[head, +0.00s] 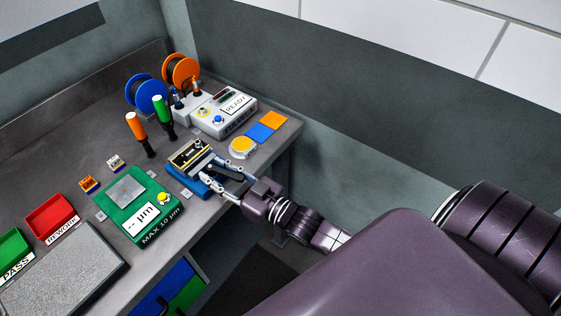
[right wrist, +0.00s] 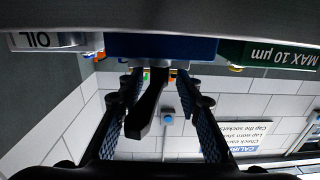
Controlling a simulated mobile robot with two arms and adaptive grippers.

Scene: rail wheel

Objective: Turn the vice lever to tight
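The vice (head: 183,177) has a blue base and stands near the table's front edge in the head view, with a dark, yellow-edged block (head: 190,157) with a label on top. Its blue body (right wrist: 160,46) spans the upper middle of the right wrist view. The dark vice lever (right wrist: 150,105) sticks out towards that camera. My right gripper (head: 214,178) is at the vice's front right side. Its fingers are open, one on either side of the lever, with visible gaps to it in the right wrist view (right wrist: 160,82). My left gripper is not in view.
A green gauge box (head: 138,205) stands left of the vice. A yellow-topped round tin (head: 242,147) and blue and orange pads (head: 260,133) lie to the right. Red (head: 50,217) and green bins are further left.

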